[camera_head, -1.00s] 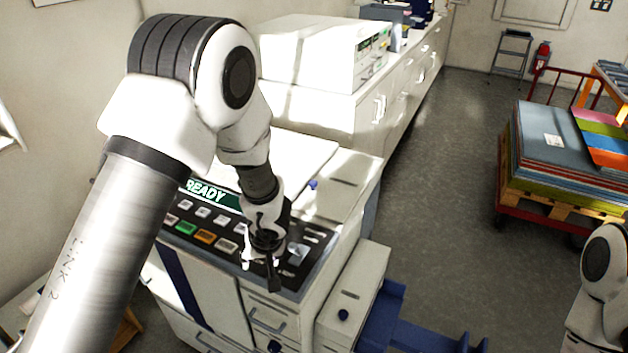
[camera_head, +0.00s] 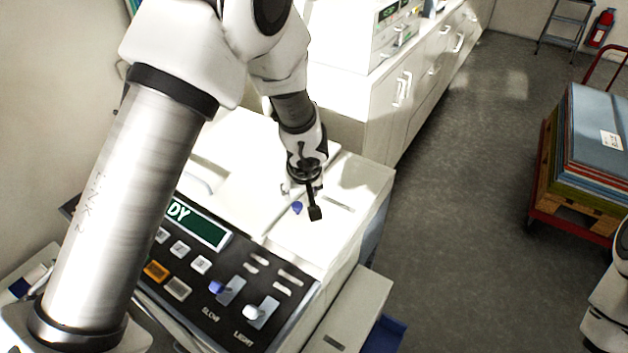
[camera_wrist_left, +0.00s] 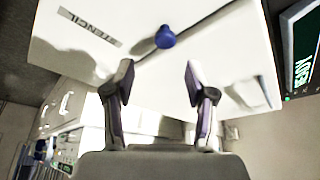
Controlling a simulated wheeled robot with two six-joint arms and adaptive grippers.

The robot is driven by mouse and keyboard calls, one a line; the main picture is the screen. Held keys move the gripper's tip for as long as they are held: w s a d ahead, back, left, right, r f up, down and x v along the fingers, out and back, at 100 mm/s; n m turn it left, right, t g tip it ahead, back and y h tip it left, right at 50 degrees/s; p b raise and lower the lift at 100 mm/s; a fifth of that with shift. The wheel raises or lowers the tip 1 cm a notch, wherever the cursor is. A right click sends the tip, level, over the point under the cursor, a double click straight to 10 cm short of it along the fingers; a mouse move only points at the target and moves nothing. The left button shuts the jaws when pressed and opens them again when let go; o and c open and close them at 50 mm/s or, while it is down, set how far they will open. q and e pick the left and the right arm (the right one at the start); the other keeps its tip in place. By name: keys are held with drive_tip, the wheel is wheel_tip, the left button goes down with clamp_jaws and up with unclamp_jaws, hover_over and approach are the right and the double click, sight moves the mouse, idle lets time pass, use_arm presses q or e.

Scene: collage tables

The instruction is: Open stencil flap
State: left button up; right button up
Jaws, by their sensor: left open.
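The stencil flap (camera_head: 352,182) is a white panel on top of the white machine, and it looks shut. Its dark label reads STENCIL (camera_wrist_left: 90,29) in the left wrist view. A blue knob (camera_head: 297,208) sits at its edge and also shows in the left wrist view (camera_wrist_left: 165,37). My left gripper (camera_head: 302,200) is open and empty, close above the knob. In the left wrist view the two fingers (camera_wrist_left: 158,78) are spread, with the knob ahead between their lines and apart from both. My right gripper is out of view.
The control panel (camera_head: 190,262) with a green display and several buttons lies in front of the flap. White cabinets (camera_head: 385,105) stand behind. A cart with stacked boards (camera_head: 590,150) stands at the right. The grey floor (camera_head: 455,190) between is clear.

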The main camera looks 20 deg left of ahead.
sight(298, 204)
use_arm(q)
drive_tip(key=shift+w+a+f+b, duration=0.1)
drive_tip(key=shift+w+f+b, duration=0.2)
drive_tip(key=shift+w+f, duration=0.15)
drive_tip(key=f+b, duration=0.1)
drive_tip(key=s+a+f+b, duration=0.1)
drive_tip(key=f, duration=0.1)
drive_tip(key=shift+s+f+b, duration=0.15)
drive_tip(key=shift+s+b, duration=0.05)
drive_tip(key=shift+b, duration=0.1)
drive_tip(key=w+f, duration=0.2)
drive_tip(key=shift+w+a+f, duration=0.15)
drive_tip(key=shift+a+f, duration=0.15)
drive_tip(key=shift+a, duration=0.05)
drive_tip(key=shift+r, duration=0.1)
drive_tip(key=shift+s+r, duration=0.15)
drive_tip(key=shift+s, duration=0.25)
drive_tip(key=c, duration=0.5)
drive_tip(key=shift+s+d+r, duration=0.1)
drive_tip(key=c, duration=0.5)
clamp_jaws()
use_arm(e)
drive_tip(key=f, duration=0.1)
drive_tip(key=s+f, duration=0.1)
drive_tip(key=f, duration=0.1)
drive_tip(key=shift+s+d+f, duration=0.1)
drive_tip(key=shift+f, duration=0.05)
